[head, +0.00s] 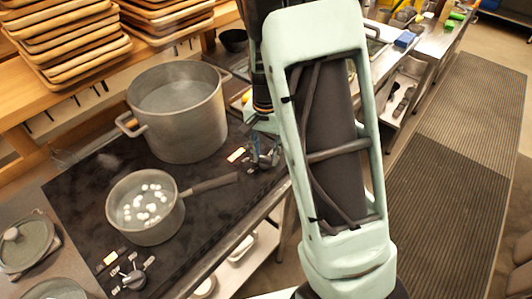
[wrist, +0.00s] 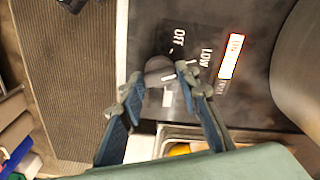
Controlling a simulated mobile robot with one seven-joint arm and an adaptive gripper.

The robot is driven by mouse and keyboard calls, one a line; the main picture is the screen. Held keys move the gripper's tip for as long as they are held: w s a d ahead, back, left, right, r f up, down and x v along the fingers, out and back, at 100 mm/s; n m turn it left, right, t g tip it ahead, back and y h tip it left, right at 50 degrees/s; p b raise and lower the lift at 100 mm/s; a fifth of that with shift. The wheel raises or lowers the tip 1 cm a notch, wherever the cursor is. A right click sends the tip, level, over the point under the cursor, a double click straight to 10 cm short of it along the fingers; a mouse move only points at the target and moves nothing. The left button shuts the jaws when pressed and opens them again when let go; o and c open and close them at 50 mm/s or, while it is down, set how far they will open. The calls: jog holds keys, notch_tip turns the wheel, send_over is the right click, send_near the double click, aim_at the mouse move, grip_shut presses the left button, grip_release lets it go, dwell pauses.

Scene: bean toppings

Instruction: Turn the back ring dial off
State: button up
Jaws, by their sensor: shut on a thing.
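The back ring dial (wrist: 157,67) is a dark round knob on the black cooktop panel, with OFF and LOW printed beside it. A light next to it (wrist: 231,56) glows orange-white. My gripper (wrist: 163,84) has its two blue-grey fingers on either side of the dial and is shut on it. In the head view my gripper (head: 262,155) is at the cooktop's edge, right of the big pot, and the dial is mostly hidden by the fingers. The lit light also shows there (head: 236,155).
A large pot (head: 182,125) stands close to the left of my gripper. A saucepan (head: 143,215) with white pieces sits in front of it, its handle pointing toward my gripper. A front dial (head: 133,279) has its own light (head: 111,257). Stacked trays (head: 75,50) are at the back left.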

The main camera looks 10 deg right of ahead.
aim_at(266, 157)
jog(key=shift+n, duration=0.4)
jog(key=n+b, duration=0.2)
jog(key=n, duration=0.1)
jog(key=n+b, duration=0.1)
jog(key=n, duration=0.4)
jog(key=shift+b, duration=0.4)
jog(key=shift+n, duration=0.3)
jog(key=o, duration=1.2)
jog(key=shift+c, duration=0.2)
notch_tip(266, 157, up, 12)
jog(key=shift+w, duration=0.1)
